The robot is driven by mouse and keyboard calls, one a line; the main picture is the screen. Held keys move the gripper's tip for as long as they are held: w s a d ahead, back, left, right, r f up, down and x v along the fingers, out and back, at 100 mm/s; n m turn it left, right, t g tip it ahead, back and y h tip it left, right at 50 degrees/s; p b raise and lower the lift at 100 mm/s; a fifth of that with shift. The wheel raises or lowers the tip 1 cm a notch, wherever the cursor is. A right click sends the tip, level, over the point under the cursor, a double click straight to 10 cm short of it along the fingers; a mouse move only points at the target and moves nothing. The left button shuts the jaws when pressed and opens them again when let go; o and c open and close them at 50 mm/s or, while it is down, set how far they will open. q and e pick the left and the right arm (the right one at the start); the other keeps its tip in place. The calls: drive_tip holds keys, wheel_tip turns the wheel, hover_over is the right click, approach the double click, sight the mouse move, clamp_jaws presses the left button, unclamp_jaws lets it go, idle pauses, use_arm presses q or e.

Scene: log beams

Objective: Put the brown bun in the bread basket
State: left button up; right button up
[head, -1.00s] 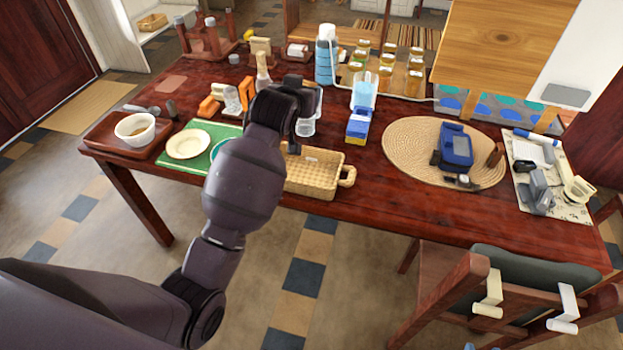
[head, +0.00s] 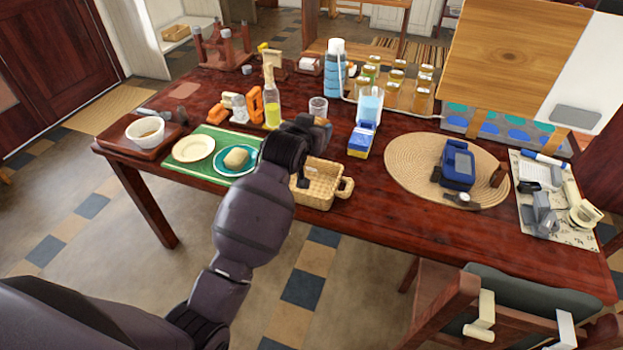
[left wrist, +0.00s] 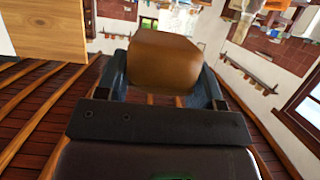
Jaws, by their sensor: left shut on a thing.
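The brown bun (left wrist: 165,60) fills the space between the two fingers of my left gripper (left wrist: 162,82) in the left wrist view, and the gripper is shut on it. In the head view my left gripper (head: 308,130) is above the table, just behind the bread basket (head: 321,193) in the picture. My wrist and forearm hide most of the bun and the left part of the basket there. The basket is a woven tan one with a handle on its right, at the table's front edge. My right gripper is not in view.
A pale bun (head: 236,157) lies on a teal plate left of my arm, near a cream plate (head: 194,149). A blue and yellow carton (head: 361,140) stands right of my gripper. A bottle (head: 271,105) and a glass (head: 318,109) stand behind it.

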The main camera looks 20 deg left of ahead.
use_arm(q)
wheel_tip(320, 180, down, 15)
drive_tip(key=b, duration=0.2)
drive_tip(key=shift+b, duration=0.3)
drive_tip(key=shift+d+f, duration=0.1)
drive_tip(key=shift+f, duration=0.4)
drive_tip(key=shift+f, duration=0.2)
drive_tip(key=o, duration=0.9)
drive_tip(key=shift+o, duration=0.2)
drive_tip(key=shift+r, duration=0.15)
